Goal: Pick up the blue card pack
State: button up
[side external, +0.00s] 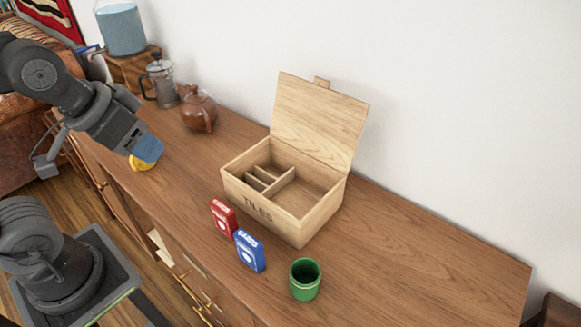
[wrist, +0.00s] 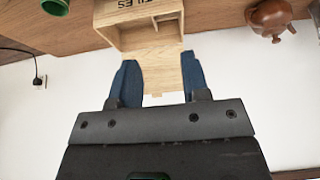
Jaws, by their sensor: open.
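The blue card pack (side external: 249,251) stands upright on the wooden sideboard, in front of the wooden box and between a red card pack (side external: 223,217) and a green cup (side external: 305,279). I cannot make out either pack in the wrist view. My gripper (side external: 149,150) is at the left in the side view, raised and well apart from the blue pack. In the wrist view its two blue fingers (wrist: 160,82) are spread with nothing held between them.
An open wooden box (side external: 273,213) marked "TILES", its lid raised, stands behind the packs; it also shows in the wrist view (wrist: 150,37). A brown teapot (side external: 199,111), a glass press (side external: 160,84) and a yellow object (side external: 141,163) are at the left. The sideboard's right end is clear.

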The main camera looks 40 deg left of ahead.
jog(key=shift+o, duration=0.4)
jog(key=shift+o, duration=0.6)
